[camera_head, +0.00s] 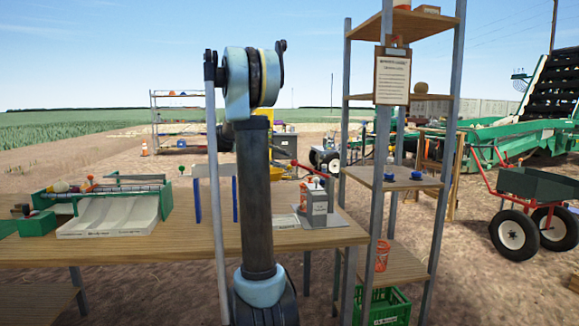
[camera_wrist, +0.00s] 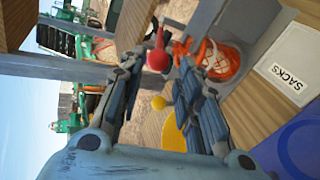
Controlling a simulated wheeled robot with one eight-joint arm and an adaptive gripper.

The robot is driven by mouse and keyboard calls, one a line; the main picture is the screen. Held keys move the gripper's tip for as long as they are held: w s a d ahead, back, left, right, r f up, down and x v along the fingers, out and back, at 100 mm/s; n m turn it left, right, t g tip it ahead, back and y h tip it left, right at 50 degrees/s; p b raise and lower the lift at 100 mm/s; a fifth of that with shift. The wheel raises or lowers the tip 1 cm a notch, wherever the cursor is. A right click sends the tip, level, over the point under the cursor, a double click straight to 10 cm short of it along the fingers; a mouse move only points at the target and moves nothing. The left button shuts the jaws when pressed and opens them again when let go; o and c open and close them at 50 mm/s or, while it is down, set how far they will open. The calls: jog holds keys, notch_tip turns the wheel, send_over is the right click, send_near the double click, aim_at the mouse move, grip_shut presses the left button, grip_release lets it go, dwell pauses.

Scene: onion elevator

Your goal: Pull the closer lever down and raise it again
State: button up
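In the head view my gripper is hidden behind my arm.
The wooden table (camera_head: 150,246) carries a white-chuted tray (camera_head: 110,215) at the left. A "SACKS" label (camera_wrist: 287,77) shows beside the fingers.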

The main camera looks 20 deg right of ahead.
jog(key=shift+v, duration=1)
